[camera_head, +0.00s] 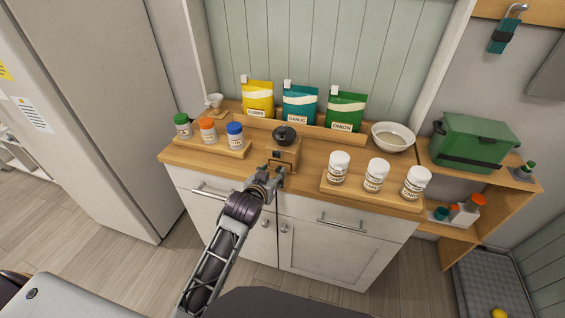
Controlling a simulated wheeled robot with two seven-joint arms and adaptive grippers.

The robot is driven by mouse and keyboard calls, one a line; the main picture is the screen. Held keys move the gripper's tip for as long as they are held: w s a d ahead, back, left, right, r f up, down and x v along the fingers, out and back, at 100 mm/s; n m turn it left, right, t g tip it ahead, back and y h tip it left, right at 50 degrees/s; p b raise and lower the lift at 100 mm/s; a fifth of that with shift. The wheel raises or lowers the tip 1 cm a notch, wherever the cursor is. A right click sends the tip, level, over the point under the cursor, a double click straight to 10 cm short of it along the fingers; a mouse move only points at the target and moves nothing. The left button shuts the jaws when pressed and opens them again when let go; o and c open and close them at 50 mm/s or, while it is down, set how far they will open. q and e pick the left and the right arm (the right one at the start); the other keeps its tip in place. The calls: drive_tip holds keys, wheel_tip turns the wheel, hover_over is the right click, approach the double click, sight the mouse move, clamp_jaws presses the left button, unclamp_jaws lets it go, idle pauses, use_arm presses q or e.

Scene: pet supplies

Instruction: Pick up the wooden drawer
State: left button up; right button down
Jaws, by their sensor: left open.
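A small wooden box (290,151) with a black round top (284,136) stands at the middle of the wooden counter. The wooden drawer (281,159) is in its front face, low and partly hidden by my gripper; I cannot tell whether it is fully shut. My left gripper (275,172) is open and empty. It is right in front of the drawer face at the counter's front edge; I cannot tell whether it touches. My right gripper is out of view.
Bottles with coloured caps (208,130) stand on a wooden tray to the left. White jars (376,175) stand on a tray to the right. Behind are several pouches (299,104) and a bowl (393,137). A green box (473,142) is at far right.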

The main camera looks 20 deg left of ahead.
sight(278, 169)
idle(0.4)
use_arm(q)
drive_tip(key=shift+x, duration=2.65)
drive_tip(key=shift+s+d+f, duration=0.1)
drive_tip(key=shift+f, duration=0.05)
drive_tip(key=shift+c, duration=0.4)
clamp_jaws()
